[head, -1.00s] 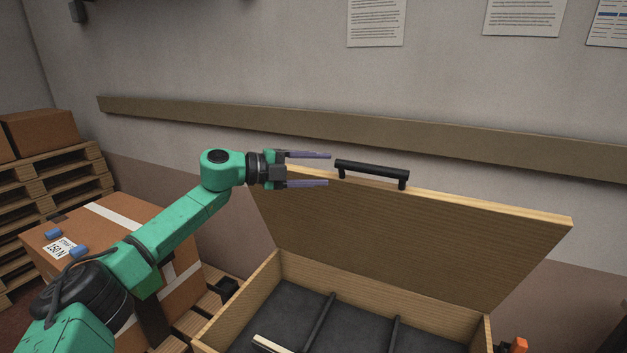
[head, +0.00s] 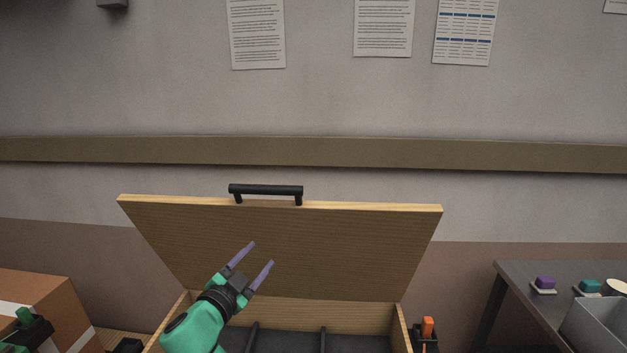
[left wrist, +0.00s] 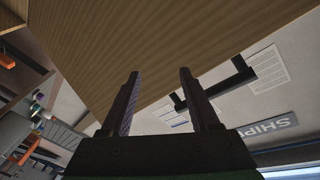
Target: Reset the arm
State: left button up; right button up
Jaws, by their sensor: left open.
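My left gripper (head: 258,257) is open and empty in front of the raised wooden lid (head: 350,250), below the lid's black handle (head: 266,190). In the left wrist view its two fingers (left wrist: 158,75) are spread with nothing between them. The lid also shows there (left wrist: 120,40), with the black handle (left wrist: 235,80) beyond the fingers. The lid stands open on a wooden box whose front wall and most of its inside fall below the head view. My right gripper is not in view.
A cardboard box (head: 35,300) stands at the left. At the right is a dark table (head: 520,280) with a purple item (head: 544,283), a teal item (head: 590,286) and a grey bin (head: 598,325). An orange-handled item (head: 427,327) is beside the wooden box. Papers hang on the wall.

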pick_arm(q)
jog(key=s+a+f+n+g+y, duration=0.25)
jog(key=s+f+g, duration=0.25)
jog(key=s+f, duration=0.45)
jog(key=s+a+f+n+g+y, duration=0.1)
jog(key=s+a+f+n+g, duration=0.3)
jog(key=s+f, duration=0.55)
jog(key=s+a+f+n+g+y, duration=0.25)
jog(key=s+f+g, duration=0.25)
jog(key=s, duration=0.8)
notch_tip(320, 180, down, 20)
jog(key=f, duration=0.1)
jog(key=s+a+f+g, duration=0.1)
jog(key=s+f, duration=0.7)
jog(key=s, duration=0.1)
jog(key=s+a+f+g, duration=0.1)
jog(key=s+a+f, duration=0.1)
jog(key=s+f, duration=0.6)
jog(key=shift+s+a+f+b, duration=0.3)
jog(key=shift+s, duration=0.45)
